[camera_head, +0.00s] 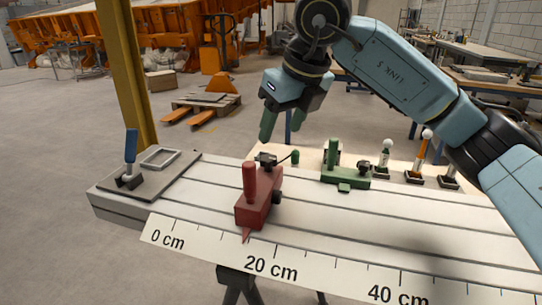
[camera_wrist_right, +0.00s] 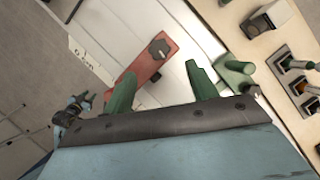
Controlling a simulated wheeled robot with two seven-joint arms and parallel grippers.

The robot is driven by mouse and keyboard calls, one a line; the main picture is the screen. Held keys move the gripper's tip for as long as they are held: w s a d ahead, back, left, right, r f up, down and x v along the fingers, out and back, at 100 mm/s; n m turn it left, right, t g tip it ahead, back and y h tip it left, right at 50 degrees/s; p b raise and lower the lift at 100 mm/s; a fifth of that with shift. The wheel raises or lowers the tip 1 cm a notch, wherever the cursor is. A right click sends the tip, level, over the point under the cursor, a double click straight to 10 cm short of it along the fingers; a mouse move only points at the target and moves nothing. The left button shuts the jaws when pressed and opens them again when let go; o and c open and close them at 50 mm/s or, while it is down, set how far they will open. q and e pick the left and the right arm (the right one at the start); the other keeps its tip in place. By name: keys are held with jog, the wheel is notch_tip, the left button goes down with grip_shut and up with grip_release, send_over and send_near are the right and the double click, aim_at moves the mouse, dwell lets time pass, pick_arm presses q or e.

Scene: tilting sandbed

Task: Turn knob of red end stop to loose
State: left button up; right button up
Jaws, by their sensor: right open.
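The red end stop (camera_head: 256,207) stands on the pale slotted bed, with an upright red post and a red pointer at the ruler. A black knob-like part (camera_head: 266,160) sits at its far end and another dark part (camera_head: 277,196) on its right side; I cannot tell which is the turning knob. In the wrist view a black knob (camera_wrist_right: 159,48) shows on the red end stop (camera_wrist_right: 137,72). My right gripper (camera_head: 282,124) is open, above and behind the stop, with nothing between its green fingers.
A green end stop (camera_head: 345,179) stands to the right on the bed. Behind it, several handled pieces stand on a wooden board. A blue-handled clamp (camera_head: 130,147) is at the bed's left end. The ruler (camera_head: 330,270) runs along the front edge.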

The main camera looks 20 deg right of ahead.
aim_at(270, 158)
jog(key=b+x, duration=0.1)
jog(key=x, duration=0.5)
jog(key=shift+w+a+f, duration=0.1)
jog(key=shift+w+f, duration=0.05)
jog(key=shift+f, duration=0.05)
pick_arm(q)
jog(key=shift+w+d+b+v, duration=0.1)
jog(key=shift+d+v, duration=0.1)
jog(key=shift+v, duration=0.7)
jog(key=shift+w+d+b+v, duration=0.1)
jog(key=shift+d+v, duration=0.1)
jog(key=shift+v, duration=0.7)
jog(key=shift+w+d+b+v, duration=0.1)
jog(key=shift+d+v, duration=0.1)
jog(key=shift+v, duration=0.7)
pick_arm(e)
jog(key=shift+w+a+f, duration=0.1)
jog(key=shift+w+f, duration=0.15)
jog(key=shift+f, duration=0.3)
jog(key=shift+c, duration=0.3)
jog(key=c, duration=0.9)
